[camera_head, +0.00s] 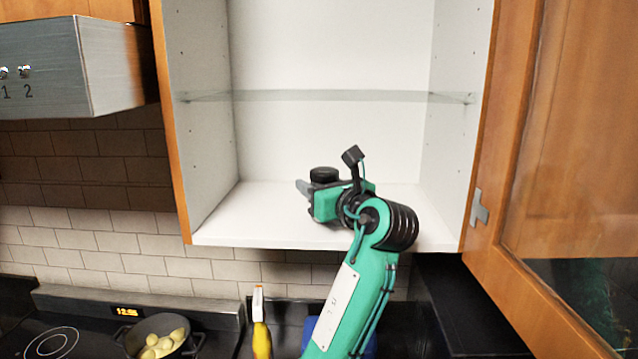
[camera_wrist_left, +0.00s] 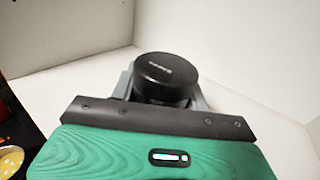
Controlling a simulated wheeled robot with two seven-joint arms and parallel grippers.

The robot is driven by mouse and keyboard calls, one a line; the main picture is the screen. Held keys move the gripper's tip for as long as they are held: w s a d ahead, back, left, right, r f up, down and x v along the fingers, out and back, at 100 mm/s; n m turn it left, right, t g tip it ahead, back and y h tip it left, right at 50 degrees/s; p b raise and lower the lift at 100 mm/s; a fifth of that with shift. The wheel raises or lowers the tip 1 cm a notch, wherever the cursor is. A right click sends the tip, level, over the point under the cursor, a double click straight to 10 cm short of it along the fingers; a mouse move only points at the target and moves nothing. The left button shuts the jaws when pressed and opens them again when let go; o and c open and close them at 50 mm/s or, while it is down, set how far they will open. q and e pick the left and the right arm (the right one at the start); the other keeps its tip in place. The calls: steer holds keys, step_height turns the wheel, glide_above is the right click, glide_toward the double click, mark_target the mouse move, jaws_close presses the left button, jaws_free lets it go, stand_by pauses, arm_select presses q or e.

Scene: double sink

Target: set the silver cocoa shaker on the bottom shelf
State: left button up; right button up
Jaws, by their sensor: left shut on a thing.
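The cocoa shaker shows as a round black lid (camera_head: 323,174) in the head view and as a black lid (camera_wrist_left: 166,78) in the left wrist view. Its silver body is hidden behind my gripper. My left gripper (camera_head: 311,188) is shut on the shaker, with grey fingers on either side below the lid. It holds the shaker roughly upright inside the open cabinet, over the white bottom shelf (camera_head: 260,215). I cannot tell whether the shaker's base touches the shelf. My right gripper is not in view.
A glass shelf (camera_head: 330,96) crosses the cabinet above my gripper. The bottom shelf is otherwise bare. The cabinet door (camera_head: 530,200) stands open on the right. Below are a pot (camera_head: 160,335) of yellow potatoes and a yellow bottle (camera_head: 261,335). A metal hood (camera_head: 60,70) is at upper left.

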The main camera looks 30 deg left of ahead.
arm_select(q)
steer(key=shift+f, duration=0.1)
steer(key=o, duration=1)
steer(key=b+v, duration=0.4)
steer(key=v, duration=0.7)
steer(key=shift+s+d+b, duration=0.15)
steer(key=shift+d+b, duration=0.05)
steer(key=shift+b, duration=0.1)
steer(key=shift+s+d, duration=0.15)
steer(key=shift+d, duration=0.15)
